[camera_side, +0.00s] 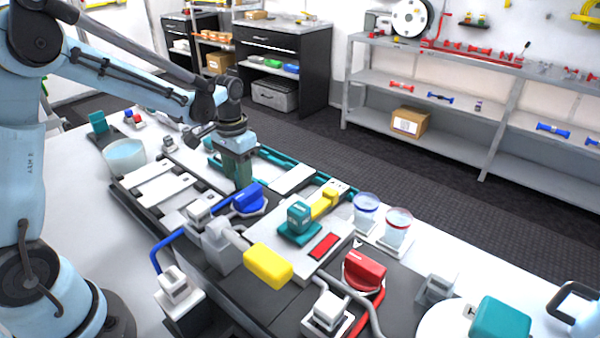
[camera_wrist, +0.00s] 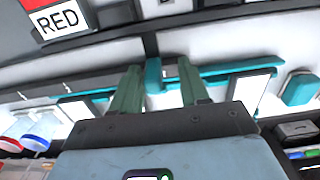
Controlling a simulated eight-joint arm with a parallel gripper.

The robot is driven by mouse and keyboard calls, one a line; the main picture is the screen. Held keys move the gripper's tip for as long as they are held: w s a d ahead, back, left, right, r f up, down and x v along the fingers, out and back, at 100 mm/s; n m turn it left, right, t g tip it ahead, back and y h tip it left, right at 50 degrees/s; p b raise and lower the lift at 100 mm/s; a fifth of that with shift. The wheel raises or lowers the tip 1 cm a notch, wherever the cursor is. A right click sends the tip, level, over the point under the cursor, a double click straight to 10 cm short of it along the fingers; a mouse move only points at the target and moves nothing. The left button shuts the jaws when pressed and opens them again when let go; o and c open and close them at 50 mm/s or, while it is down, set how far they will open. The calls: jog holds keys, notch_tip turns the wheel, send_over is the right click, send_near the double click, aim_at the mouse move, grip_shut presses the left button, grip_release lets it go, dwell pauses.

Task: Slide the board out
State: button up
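Several flat white boards lie in the dark bench frame: one at left (camera_side: 166,191) and one right of my gripper (camera_side: 293,180). I cannot tell which is the task's board. My gripper (camera_side: 243,186) points down at the teal rails in the middle of the bench. In the wrist view its two green fingers (camera_wrist: 160,82) stand apart. A teal upright piece (camera_wrist: 153,76) shows between them, close to the left finger, with a gap to the right one. Whether it touches is unclear. A white panel (camera_wrist: 250,90) shows beside the teal rail (camera_wrist: 225,69).
A blue-handled valve (camera_side: 247,199) stands close to my gripper. A yellow handle (camera_side: 268,264), a red knob (camera_side: 364,270), a teal block (camera_side: 299,217) and two cups (camera_side: 366,210) (camera_side: 398,226) crowd the right. A RED label (camera_wrist: 58,20) shows in the wrist view.

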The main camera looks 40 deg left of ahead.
jog(key=shift+d, duration=0.1)
jog(key=shift+r, duration=0.5)
notch_tip(320, 180, up, 11)
dwell(0.3)
jog(key=s+d+f+t, duration=0.3)
jog(key=s+d+t, duration=0.4)
jog(key=s, duration=0.4)
jog(key=shift+s+d, duration=0.3)
jog(key=shift+d, duration=0.2)
dwell(1.3)
